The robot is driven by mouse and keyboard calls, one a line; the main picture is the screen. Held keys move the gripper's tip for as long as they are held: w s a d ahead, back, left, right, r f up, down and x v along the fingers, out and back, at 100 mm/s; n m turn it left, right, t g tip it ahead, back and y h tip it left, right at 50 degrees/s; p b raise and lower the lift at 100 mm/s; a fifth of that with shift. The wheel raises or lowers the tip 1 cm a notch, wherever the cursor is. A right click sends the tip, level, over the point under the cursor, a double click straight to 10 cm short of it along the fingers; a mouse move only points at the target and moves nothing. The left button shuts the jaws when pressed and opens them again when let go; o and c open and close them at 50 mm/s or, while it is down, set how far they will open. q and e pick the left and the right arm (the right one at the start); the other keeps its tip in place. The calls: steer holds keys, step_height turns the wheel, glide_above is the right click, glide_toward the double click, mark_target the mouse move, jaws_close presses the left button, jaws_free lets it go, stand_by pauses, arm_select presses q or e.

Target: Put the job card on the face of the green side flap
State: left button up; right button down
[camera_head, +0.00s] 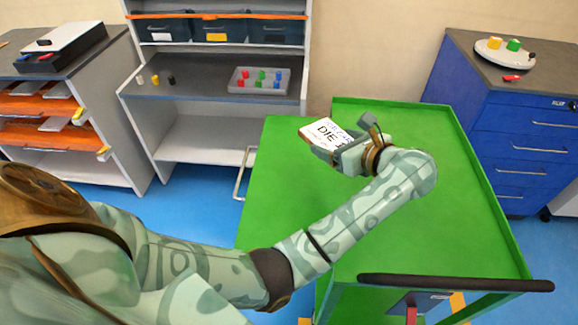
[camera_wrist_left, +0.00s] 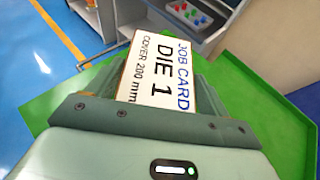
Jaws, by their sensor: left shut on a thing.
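The job card (camera_head: 326,132) is a white card with dark lettering. In the left wrist view the card (camera_wrist_left: 160,75) reads "JOB CARD DIE 1 COVER 200 mm". My left gripper (camera_head: 338,147) is shut on the card and holds it over the green cart (camera_head: 390,240), near the far left part of its top. Whether the card touches the green surface, I cannot tell. The cart's left side, with a metal handle (camera_head: 243,172), is partly in view. I cannot make out a separate side flap. My right gripper is not in view.
A grey shelf unit (camera_head: 215,130) stands behind the cart, with a tray (camera_head: 259,80) of coloured pieces. A blue drawer cabinet (camera_head: 520,140) is close on the right. The cart has raised rims at back and right, and a black handle (camera_head: 455,283) in front. The visible green top is clear.

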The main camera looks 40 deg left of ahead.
arm_select(q)
steer(key=w+f+n+g+b, duration=0.1)
steer(key=w+f+b, duration=0.25)
steer(key=w, duration=0.25)
glide_above(295, 178)
steer(key=w, duration=0.1)
steer(key=shift+g+y, duration=0.3)
steer(key=f, duration=0.5)
steer(key=d+f, duration=0.1)
steer(key=f, duration=0.2)
steer(key=shift+p, duration=0.3)
steer(key=shift+s+a+f, duration=0.25)
steer(key=shift+a+f, duration=0.15)
steer(key=f, duration=0.1)
steer(key=f+b, duration=0.1)
steer(key=f, duration=0.2)
steer(key=shift+s+a, duration=0.15)
steer(key=shift+a, duration=0.1)
steer(key=shift+r, duration=0.15)
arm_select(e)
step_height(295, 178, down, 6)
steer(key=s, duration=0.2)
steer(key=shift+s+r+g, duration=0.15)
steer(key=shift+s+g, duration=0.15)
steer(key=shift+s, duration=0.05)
